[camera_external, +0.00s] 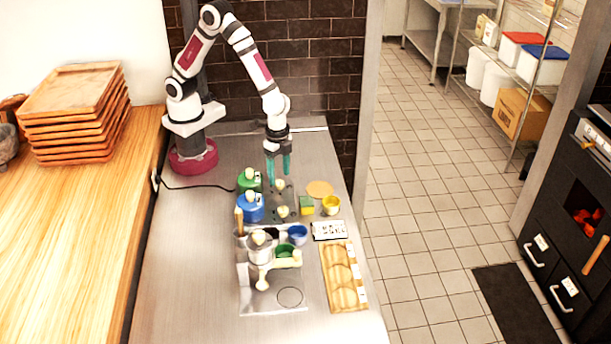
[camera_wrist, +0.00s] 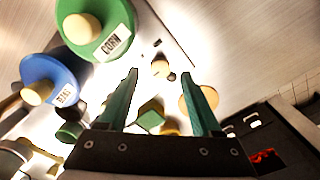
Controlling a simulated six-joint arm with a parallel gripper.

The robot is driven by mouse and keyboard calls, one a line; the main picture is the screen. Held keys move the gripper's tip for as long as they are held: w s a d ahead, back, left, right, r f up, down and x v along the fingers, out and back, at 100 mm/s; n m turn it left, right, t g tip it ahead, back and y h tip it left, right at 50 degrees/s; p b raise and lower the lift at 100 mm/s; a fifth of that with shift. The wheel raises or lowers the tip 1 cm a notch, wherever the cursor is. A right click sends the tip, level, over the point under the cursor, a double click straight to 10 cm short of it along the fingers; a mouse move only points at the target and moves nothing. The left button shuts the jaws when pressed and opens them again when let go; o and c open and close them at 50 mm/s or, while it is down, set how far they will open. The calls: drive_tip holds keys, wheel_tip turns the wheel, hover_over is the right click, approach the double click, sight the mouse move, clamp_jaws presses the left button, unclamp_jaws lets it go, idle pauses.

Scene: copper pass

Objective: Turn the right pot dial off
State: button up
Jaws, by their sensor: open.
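Two pots, green (camera_external: 249,180) and blue (camera_external: 250,208), stand side by side on the steel counter, with cream lid knobs. A cream dial-like knob sits to the right of each: one beside the green pot (camera_external: 280,185), one beside the blue pot (camera_external: 283,211). I cannot tell which is the right pot's dial, nor read its setting. My gripper (camera_external: 278,166) is open and empty, pointing down above the knob beside the green pot. In the wrist view that knob (camera_wrist: 160,68) shows between the teal fingertips, apart from them. The green pot (camera_wrist: 97,27) there is labelled CORN.
A green-yellow block (camera_external: 306,205), a yellow cup (camera_external: 331,204) and a tan disc (camera_external: 320,188) lie to the right. A blue bowl (camera_external: 298,235), a white card (camera_external: 330,230) and a wooden tray (camera_external: 344,284) are nearer the front. The counter's left side is mostly clear.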

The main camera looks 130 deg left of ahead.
sight(280, 182)
wheel_tip(280, 182, up, 13)
drive_tip(key=shift+r, duration=0.2)
